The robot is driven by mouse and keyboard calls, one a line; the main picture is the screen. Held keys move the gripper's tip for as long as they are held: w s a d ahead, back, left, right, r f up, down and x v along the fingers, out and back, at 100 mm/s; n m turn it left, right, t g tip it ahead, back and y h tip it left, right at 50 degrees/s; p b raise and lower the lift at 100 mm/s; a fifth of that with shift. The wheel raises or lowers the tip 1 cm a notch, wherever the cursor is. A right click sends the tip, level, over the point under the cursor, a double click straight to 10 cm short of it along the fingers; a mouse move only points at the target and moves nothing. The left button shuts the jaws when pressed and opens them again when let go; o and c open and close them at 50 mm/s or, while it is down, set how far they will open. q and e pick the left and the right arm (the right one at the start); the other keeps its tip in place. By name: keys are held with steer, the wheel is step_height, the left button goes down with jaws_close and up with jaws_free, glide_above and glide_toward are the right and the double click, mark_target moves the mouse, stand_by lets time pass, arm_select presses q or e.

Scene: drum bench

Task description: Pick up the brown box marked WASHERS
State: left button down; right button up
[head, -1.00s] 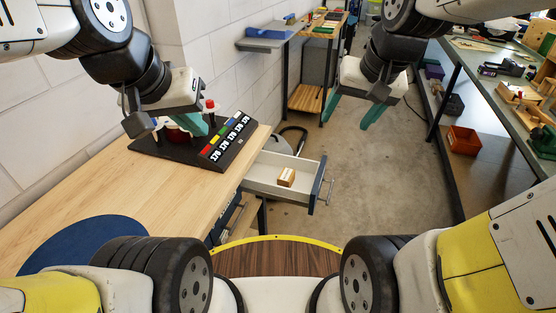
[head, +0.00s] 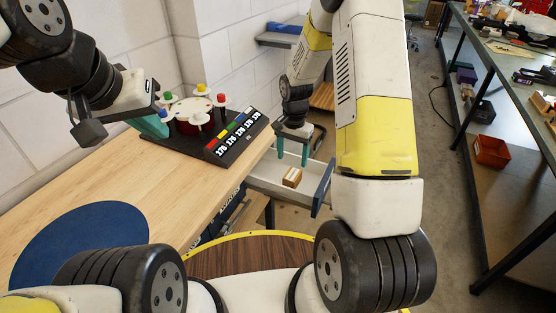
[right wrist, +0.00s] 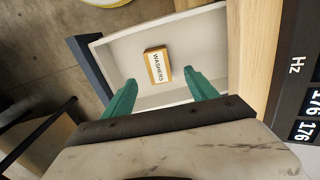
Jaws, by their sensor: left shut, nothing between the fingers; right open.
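The brown box marked WASHERS (right wrist: 158,66) lies in the open white drawer (right wrist: 121,65), its white label facing up. The box also shows in the head view (head: 292,177), inside the drawer (head: 262,177) below the bench top. My right gripper (head: 292,163) is open and empty above the drawer, close to the box in the picture. In the right wrist view its green fingers (right wrist: 158,92) are spread, and the box shows beyond them, between their lines and untouched. My left gripper (head: 152,128) is shut and empty over the bench, beside the black drum device.
The black device (head: 225,138) with coloured knobs and 176 readouts stands on the wooden bench (head: 150,175) above the drawer. A blue round mat (head: 75,245) lies on the bench. Open floor lies between.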

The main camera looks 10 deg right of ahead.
mark_target(293, 174)
steer(key=shift+w+a+f, duration=0.1)
steer(key=shift+f, duration=0.85)
steer(key=f, duration=0.7)
steer(key=shift+d, duration=0.35)
steer(key=shift+c, duration=0.5)
steer(key=shift+r, duration=0.1)
jaws_close()
